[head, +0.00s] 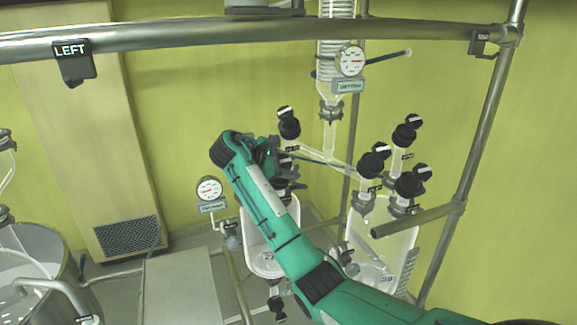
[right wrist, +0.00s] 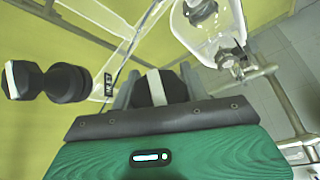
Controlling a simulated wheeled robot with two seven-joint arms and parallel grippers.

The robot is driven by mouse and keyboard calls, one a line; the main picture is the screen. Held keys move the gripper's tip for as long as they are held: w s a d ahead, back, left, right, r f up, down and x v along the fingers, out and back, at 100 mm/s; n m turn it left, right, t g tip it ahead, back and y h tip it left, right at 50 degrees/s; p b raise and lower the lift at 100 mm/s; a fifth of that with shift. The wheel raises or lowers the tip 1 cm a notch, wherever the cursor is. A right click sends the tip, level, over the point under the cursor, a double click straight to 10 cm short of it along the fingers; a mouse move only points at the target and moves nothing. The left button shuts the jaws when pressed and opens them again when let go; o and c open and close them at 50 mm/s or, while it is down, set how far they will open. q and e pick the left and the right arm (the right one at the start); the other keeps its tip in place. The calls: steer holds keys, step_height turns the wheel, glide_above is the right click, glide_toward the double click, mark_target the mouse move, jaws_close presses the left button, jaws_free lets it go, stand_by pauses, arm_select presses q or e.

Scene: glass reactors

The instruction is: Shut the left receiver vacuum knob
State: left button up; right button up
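My right gripper (head: 268,150) is at the black valve knobs above the left glass receiver (head: 262,255); my green arm hides part of them in the head view. In the right wrist view, a black knob with a white stripe (right wrist: 155,88) sits between the fingers of this gripper (right wrist: 158,85). A finger lies close against each side, with no clear gap. The stripe runs nearly along the fingers. Another black knob (head: 288,122) stands just right of the gripper, free of it. The small labels are too blurred to read. My left gripper is not in view.
The right glass receiver (head: 385,250) has several black knobs above it, such as this knob (head: 374,160). A gauge (head: 209,190) stands left of my gripper, another gauge (head: 350,61) above. A metal rail (head: 230,33) crosses the top. Glass tubing runs close beside the gripper.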

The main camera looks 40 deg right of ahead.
steer(key=o, duration=0.4)
steer(key=shift+o, duration=0.2)
steer(key=shift+a+r+b, duration=0.25)
steer(key=shift+a+b, duration=0.05)
steer(key=shift+a, duration=0.25)
steer(key=b+v, duration=0.4)
steer(key=v, duration=0.8)
steer(key=shift+a+r, duration=0.2)
steer(key=shift+a, duration=0.05)
